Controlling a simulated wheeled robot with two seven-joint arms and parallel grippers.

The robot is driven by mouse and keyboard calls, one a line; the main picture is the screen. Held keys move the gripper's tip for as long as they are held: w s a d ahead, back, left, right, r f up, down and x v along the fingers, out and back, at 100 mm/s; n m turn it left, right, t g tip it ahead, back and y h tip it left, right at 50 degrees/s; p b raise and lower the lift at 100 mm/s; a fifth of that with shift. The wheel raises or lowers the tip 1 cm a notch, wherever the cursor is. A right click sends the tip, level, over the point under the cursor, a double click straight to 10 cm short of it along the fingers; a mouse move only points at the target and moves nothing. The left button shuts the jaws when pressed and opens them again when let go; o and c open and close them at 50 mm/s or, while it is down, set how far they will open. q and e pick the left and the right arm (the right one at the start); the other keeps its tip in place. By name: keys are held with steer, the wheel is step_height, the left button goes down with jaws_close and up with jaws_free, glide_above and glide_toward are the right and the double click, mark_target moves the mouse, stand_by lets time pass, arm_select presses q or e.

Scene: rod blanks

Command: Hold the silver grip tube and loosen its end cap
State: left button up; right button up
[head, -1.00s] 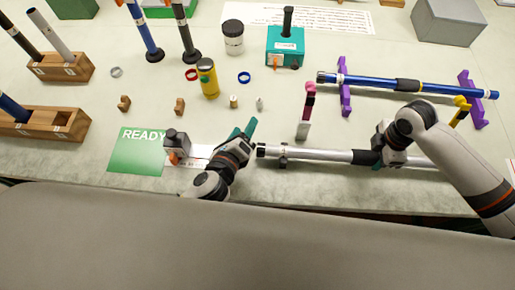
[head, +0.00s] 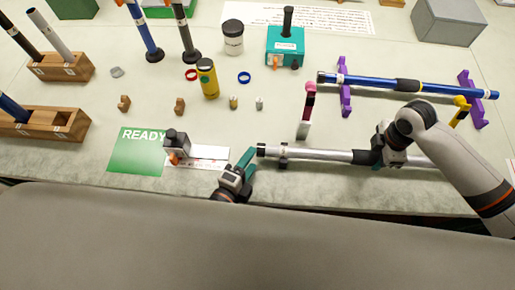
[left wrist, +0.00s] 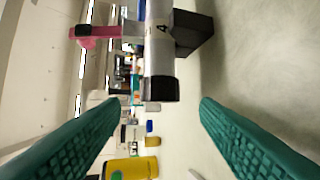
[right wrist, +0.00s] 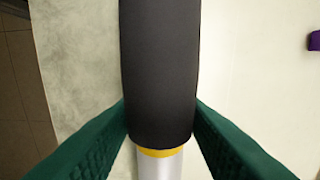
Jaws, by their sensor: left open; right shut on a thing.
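The silver grip tube (head: 320,154) lies level along the front of the table, with a black grip section (right wrist: 160,75) to the right and a black end cap (head: 261,150) at its left end. My right gripper (head: 378,158) is shut on the tube around the lower edge of its black section. My left gripper (head: 247,160) is open and empty, just left of the end cap. In the left wrist view the end cap (left wrist: 161,89) sits ahead, between the two spread green fingers (left wrist: 160,112) and not touching them.
A blue tube (head: 370,82) rests on purple stands (head: 345,90) behind. A pink-topped stand (head: 305,112) is close behind the silver tube. A grey-black device (head: 176,144) and a green READY card (head: 137,150) lie left. A yellow can (head: 208,80) stands further back.

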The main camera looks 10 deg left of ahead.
mark_target(258, 151)
arm_select(q)
steer(key=x, duration=0.5)
steer(key=c, duration=1)
